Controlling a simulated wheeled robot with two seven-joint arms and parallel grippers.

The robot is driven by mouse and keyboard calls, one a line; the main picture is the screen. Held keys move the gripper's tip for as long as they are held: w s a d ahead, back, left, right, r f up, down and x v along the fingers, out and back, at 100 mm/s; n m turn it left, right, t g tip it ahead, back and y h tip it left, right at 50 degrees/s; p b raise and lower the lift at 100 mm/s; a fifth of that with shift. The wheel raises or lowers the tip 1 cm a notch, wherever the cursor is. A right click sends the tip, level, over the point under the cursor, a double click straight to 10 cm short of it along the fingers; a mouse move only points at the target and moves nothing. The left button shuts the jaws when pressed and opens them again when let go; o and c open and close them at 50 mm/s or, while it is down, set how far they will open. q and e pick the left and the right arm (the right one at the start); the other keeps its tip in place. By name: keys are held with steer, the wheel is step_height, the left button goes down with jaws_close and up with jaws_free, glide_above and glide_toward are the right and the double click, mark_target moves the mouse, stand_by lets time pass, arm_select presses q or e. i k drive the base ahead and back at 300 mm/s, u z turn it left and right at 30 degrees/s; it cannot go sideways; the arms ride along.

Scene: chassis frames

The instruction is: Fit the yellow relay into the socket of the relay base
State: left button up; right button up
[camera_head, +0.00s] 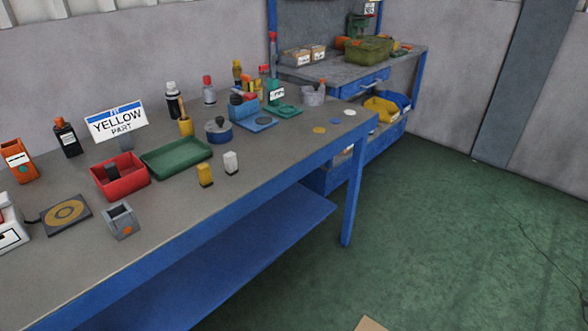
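A small yellow block with a dark base, which looks like the yellow relay (205,175), stands upright on the bench near its front edge. A similar white block (231,161) stands just to its right. Neither of my grippers is in view.
A red bin (122,182) with a dark item inside and a green tray (176,160) lie behind the blocks. A sign (116,121) reads YELLOW PART. Bottles and tools line the back of the bench (165,219). The surface between relay base and yellow block is clear.

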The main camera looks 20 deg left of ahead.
mark_target(121, 219)
steer(key=z, duration=1.05)
steer(key=i, duration=1.15)
steer(key=u, duration=2.65)
